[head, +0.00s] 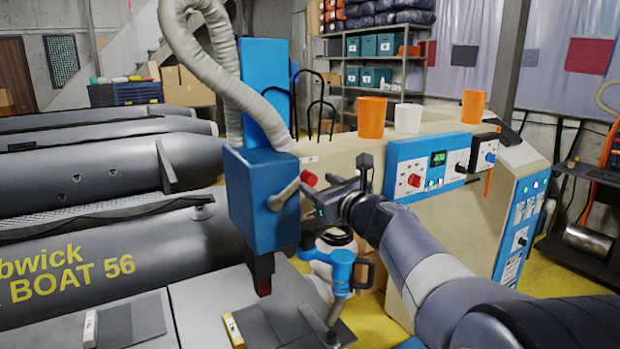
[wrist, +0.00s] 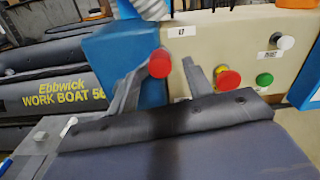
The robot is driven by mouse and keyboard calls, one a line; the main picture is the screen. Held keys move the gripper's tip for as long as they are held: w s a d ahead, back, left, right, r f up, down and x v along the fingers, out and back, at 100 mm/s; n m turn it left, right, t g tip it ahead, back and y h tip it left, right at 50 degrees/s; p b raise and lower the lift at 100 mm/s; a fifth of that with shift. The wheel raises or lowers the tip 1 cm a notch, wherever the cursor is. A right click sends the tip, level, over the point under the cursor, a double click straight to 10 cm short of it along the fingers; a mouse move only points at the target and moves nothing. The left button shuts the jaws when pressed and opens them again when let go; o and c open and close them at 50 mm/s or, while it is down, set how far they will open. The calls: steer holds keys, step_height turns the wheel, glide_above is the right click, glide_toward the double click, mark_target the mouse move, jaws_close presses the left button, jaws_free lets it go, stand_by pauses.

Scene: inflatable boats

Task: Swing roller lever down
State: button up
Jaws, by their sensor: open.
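A short grey lever (head: 285,195) with a red knob (head: 308,178) sits on the side of the blue machine head (head: 262,205). It slants up to the right, knob end highest. In the wrist view the red knob (wrist: 159,63) shows in front of the blue housing (wrist: 125,45), between the lines of my two fingers. My gripper (head: 318,196) is open, just right of the knob in the head view; it also shows in the wrist view (wrist: 162,78). Nothing is seen held. I cannot tell whether a finger touches the knob. The lever's shaft is hidden in the wrist view.
Red (wrist: 227,80), green (wrist: 264,79) and white (wrist: 284,41) buttons are on the beige panel close to my right finger. A blue clamp-like part (head: 340,272) stands below my gripper. Orange (head: 371,117) and white (head: 407,119) cups stand on the machine. Grey boats (head: 110,165) fill the left.

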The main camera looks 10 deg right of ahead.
mark_target(312, 180)
steer(key=shift+x, duration=1.6)
steer(key=shift+c, duration=0.5)
jaws_close()
